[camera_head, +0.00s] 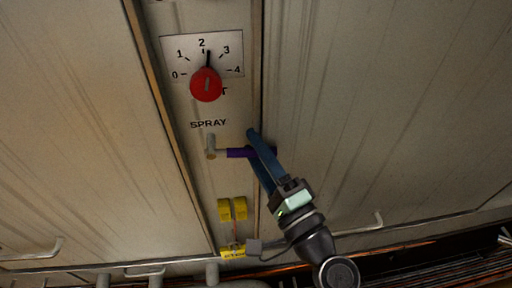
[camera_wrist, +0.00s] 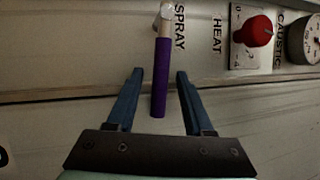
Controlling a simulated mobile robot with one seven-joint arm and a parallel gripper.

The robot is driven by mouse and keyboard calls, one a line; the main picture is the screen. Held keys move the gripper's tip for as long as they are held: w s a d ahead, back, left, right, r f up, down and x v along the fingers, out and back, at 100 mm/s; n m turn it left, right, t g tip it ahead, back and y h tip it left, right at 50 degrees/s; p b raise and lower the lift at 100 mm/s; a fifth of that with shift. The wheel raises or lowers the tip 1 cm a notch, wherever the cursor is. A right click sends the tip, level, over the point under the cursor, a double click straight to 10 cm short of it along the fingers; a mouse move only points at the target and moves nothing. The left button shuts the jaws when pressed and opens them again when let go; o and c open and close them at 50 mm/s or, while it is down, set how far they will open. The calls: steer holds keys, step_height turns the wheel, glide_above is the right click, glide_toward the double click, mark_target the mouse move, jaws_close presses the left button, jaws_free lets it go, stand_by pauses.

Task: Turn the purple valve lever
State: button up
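The purple valve lever (camera_head: 238,153) sticks out to the right from a metal pivot (camera_head: 211,146) below the word SPRAY on the panel. In the wrist view the purple lever (camera_wrist: 161,78) lies between the two blue fingers of my gripper (camera_wrist: 157,75), with a gap on each side. My gripper (camera_head: 258,158) is open around the outer part of the lever. In the head view a finger hides some of the lever's outer end.
A red knob (camera_head: 206,84) on a 0 to 4 dial plate (camera_head: 229,48) is above the lever. Yellow tags (camera_head: 232,209) hang below it. A rail (camera_head: 350,231) with handles runs along the bottom. The panel to the right of the lever is bare.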

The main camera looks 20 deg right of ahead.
jaws_close()
stand_by(1.3)
